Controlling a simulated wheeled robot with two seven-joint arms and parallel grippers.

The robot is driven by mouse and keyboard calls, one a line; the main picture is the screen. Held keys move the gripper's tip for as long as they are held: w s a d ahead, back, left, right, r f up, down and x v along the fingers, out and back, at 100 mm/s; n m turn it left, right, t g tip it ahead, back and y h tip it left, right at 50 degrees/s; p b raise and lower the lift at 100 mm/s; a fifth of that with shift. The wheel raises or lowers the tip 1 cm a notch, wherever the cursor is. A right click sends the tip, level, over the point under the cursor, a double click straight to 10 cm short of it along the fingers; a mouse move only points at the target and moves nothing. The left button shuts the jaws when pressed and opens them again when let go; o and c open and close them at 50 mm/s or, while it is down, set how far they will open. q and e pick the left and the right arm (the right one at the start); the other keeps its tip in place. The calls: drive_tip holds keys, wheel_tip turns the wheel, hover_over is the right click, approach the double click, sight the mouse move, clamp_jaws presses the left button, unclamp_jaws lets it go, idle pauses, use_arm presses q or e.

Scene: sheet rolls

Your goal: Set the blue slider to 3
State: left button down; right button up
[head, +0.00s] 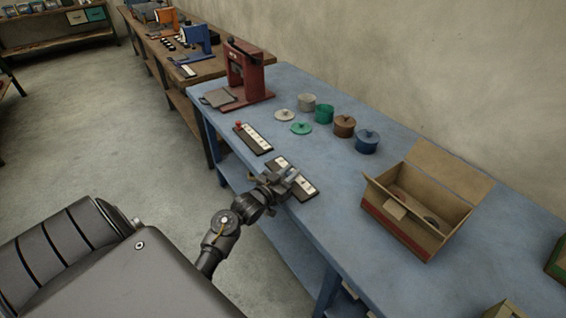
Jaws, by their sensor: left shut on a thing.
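A dark slider strip with a white numbered scale (306,188) lies near the front edge of the blue table. My left gripper (287,182) is low over the middle of this strip and is shut on its slider knob. The knob itself, its colour and the number beside it are hidden by the gripper. A second strip of the same kind (256,138) lies farther up the table, with a red knob (240,126) at its far left end. My right gripper is not in view.
A red press (245,75) stands at the table's far end. Several round lidded pots, such as a blue one (367,142), stand behind the strips. An open cardboard box (405,233) stands to the right. The blue table (330,215) is clear between strip and box.

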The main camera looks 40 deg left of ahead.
use_arm(q)
drive_tip(key=c, duration=1.5)
unclamp_jaws()
drive_tip(key=shift+o, duration=1.2)
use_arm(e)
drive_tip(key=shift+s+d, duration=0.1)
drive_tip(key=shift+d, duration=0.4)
use_arm(q)
drive_tip(key=s+b, duration=0.1)
drive_tip(key=s, duration=0.9)
drive_tip(key=shift+s+a, duration=0.2)
drive_tip(key=shift+s, duration=0.2)
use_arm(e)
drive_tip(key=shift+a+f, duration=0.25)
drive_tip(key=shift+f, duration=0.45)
